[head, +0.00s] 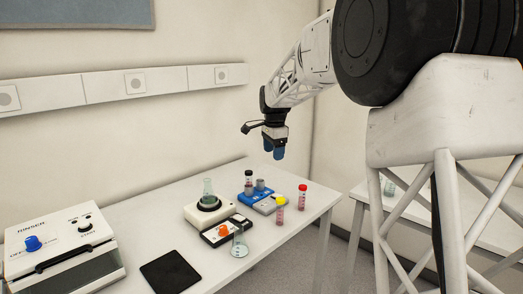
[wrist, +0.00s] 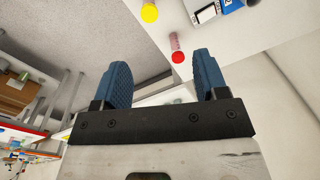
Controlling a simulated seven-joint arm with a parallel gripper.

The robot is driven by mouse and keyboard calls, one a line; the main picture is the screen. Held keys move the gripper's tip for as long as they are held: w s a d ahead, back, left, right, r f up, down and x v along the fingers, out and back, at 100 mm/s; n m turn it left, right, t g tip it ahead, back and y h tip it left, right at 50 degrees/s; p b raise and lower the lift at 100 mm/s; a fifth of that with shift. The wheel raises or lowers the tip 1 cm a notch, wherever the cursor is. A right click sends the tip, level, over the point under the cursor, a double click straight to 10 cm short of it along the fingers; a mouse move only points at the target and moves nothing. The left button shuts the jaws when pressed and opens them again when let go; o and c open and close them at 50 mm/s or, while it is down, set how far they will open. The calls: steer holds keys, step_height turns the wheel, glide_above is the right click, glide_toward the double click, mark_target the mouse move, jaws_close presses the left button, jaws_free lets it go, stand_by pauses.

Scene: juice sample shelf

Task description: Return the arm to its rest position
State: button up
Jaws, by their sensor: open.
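My gripper (head: 274,150) hangs in the air above the back of the white table, clear of everything on it. It points down with its blue fingers apart. In the wrist view my gripper (wrist: 163,80) is open, with nothing between the fingers. A red-capped tube (head: 302,198) and a yellow-capped tube (head: 281,210) stand on the table below. The red-capped tube also shows in the wrist view (wrist: 176,48), beyond the fingers, and the yellow cap shows there too (wrist: 149,13).
A blue-and-white device (head: 262,201) holds a dark-capped tube. A flask (head: 208,190) sits on a white stirrer (head: 197,217); another flask (head: 239,243) stands in front. A black pad (head: 170,272) and the rinser (head: 62,250) are at left. A second table (head: 485,228) stands at right.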

steer(key=s+d+r+n+t, duration=0.1)
steer(key=s+d+r+n, duration=0.3)
steer(key=s, duration=1)
steer(key=s+d+f+n, duration=0.15)
steer(key=s+d, duration=0.45)
steer(key=s, duration=0.8)
steer(key=s+d+f+n, duration=0.2)
steer(key=s+f, duration=0.3)
steer(key=s, duration=0.9)
steer(key=s+d+f+n, duration=0.2)
steer(key=s+f+n, duration=0.2)
steer(key=s, duration=1)
steer(key=shift+d+f+n+t, duration=0.15)
steer(key=shift+f+n+t, duration=0.25)
steer(key=shift+n, duration=0.25)
